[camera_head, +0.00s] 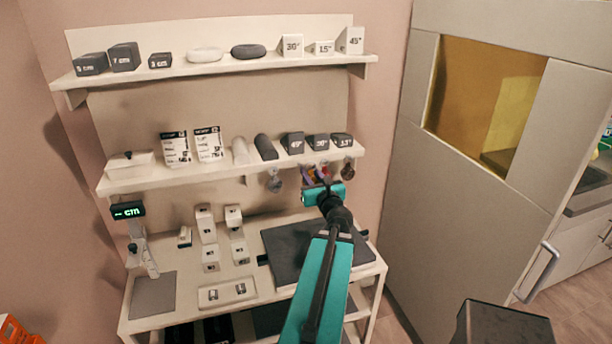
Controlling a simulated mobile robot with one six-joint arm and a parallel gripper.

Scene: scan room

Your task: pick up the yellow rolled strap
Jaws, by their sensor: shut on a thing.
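Small coloured rolls, among them purple, red and yellow, hang under the front edge of the middle shelf. The yellow rolled strap (315,178) is small and partly hidden behind my gripper. My gripper (321,184) is at these rolls, its teal body just below and in front of them. Its fingertips are mostly hidden by its own body. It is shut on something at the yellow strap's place. I cannot see clearly whether the strap still touches its hook.
Grey rolls (274,183) and a brown roll (347,170) hang on either side. The middle shelf (215,172) is close above, with labelled blocks. Below is the bench with a dark mat (290,262). A tall cabinet (450,190) stands at the right.

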